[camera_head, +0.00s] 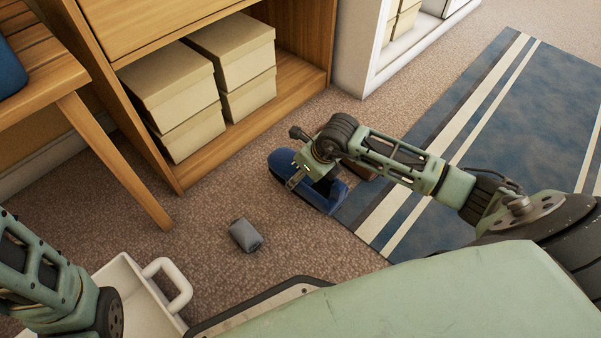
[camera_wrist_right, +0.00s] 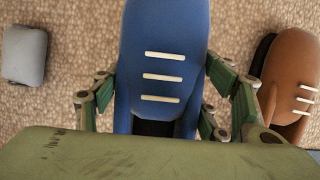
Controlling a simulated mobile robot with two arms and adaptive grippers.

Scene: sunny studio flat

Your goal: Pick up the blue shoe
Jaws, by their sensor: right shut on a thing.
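The blue shoe (camera_head: 283,162) is on or just above the carpet, in front of the wooden shelf unit. My right gripper (camera_head: 312,180) is over it and hides part of it. In the right wrist view the blue shoe (camera_wrist_right: 162,60), with white lace bars, lies between the two fingers of my right gripper (camera_wrist_right: 160,105), which are shut on its sides. I cannot tell whether the shoe is clear of the floor. My left arm shows at the lower left of the head view, but its gripper is out of sight.
A brown shoe (camera_wrist_right: 290,75) lies close to the right finger. A white handled container (camera_head: 125,275) stands at lower left. The wooden shelf (camera_head: 285,85) holds several boxes. A blue striped rug (camera_head: 480,135) lies right.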

